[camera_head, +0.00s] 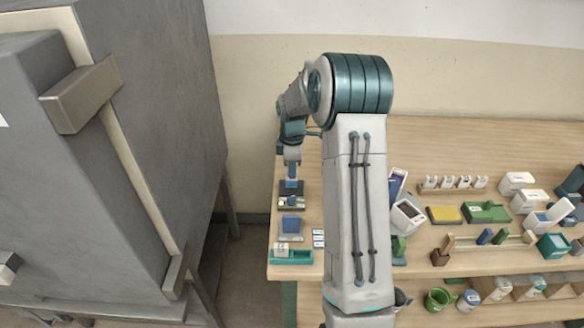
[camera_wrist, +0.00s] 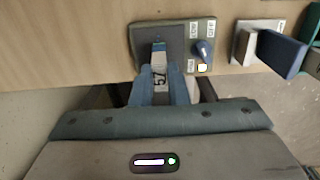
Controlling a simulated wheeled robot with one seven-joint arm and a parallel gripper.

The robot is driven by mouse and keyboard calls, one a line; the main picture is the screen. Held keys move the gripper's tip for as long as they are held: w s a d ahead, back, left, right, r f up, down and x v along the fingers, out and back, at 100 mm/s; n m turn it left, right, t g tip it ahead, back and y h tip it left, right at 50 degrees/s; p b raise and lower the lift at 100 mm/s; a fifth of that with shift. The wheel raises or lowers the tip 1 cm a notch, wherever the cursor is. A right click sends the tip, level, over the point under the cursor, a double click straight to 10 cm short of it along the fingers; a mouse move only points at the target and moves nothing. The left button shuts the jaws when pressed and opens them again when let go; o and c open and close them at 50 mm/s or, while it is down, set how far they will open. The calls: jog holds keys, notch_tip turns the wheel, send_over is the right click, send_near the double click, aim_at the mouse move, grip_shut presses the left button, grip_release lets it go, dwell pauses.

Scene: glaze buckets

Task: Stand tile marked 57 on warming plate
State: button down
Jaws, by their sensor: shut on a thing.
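My gripper (camera_wrist: 160,92) is shut on a small blue-and-white tile (camera_wrist: 159,66) with 57 on its pale face. In the wrist view the tile reaches over the dark square of the warming plate (camera_wrist: 177,36); I cannot tell whether it touches the surface. In the head view my gripper (camera_head: 292,166) points down over the warming plate (camera_head: 298,188) at the table's left end. The tile is small there and partly hidden.
A blue block (camera_head: 291,225) stands in front of the plate; it also shows in the wrist view (camera_wrist: 279,54). A teal tray (camera_head: 302,256) lies at the front left corner. Several boxes and holders crowd the table's right side. A grey cabinet (camera_head: 165,130) stands left.

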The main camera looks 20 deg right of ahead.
jog(key=shift+f, duration=0.3)
dwell(0.5)
jog(key=c, duration=1.3)
grip_release()
jog(key=shift+c, duration=0.2)
notch_tip(320, 180, up, 7)
jog(key=p, duration=0.4)
jog(key=shift+p, duration=0.3)
